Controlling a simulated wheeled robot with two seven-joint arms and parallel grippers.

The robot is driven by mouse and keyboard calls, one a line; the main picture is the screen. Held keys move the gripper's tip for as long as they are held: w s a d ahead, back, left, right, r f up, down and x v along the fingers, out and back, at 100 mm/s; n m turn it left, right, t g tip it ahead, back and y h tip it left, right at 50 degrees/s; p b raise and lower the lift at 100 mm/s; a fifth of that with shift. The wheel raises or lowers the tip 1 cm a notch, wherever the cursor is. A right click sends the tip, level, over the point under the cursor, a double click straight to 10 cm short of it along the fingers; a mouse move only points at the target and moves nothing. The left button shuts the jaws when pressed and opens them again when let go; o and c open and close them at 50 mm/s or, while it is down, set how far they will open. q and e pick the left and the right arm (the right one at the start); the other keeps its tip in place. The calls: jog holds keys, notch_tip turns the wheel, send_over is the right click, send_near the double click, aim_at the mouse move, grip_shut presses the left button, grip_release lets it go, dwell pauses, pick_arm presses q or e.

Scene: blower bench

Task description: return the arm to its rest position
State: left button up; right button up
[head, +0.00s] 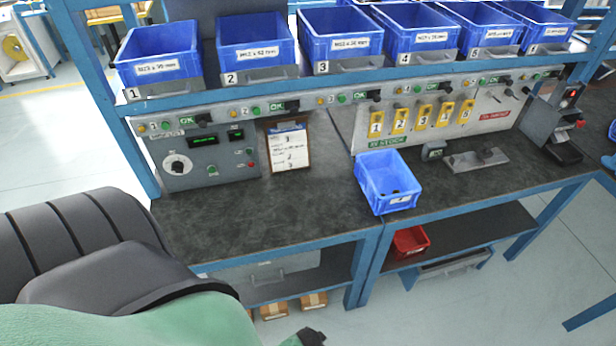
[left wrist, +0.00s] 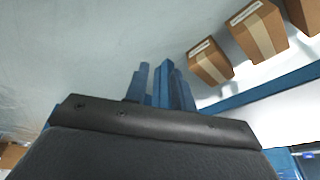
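My left arm fills the lower left of the head view, with dark grey links and a green part, in front of the bench's near left edge. A small dark piece at the bottom edge of that view may be part of a gripper of mine. In the left wrist view the dark body of my left gripper (left wrist: 155,122) fills the lower half. Blue upright shapes show just beyond it; I cannot tell whether they are fingers or bench legs. No held object is visible. My right gripper is not in view.
The dark bench top (head: 270,220) is mostly clear. A blue bin (head: 372,196) stands near its front edge, a clipboard (head: 288,150) leans at the back, and several labelled blue bins line the shelf above. Cardboard boxes (left wrist: 257,38) and a red bin (head: 408,241) sit below.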

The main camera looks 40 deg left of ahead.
pick_arm(q)
jog(key=s+f+g, duration=0.2)
jog(key=s, duration=0.4)
jog(key=shift+s+d+f, duration=0.15)
jog(key=shift+d, duration=0.15)
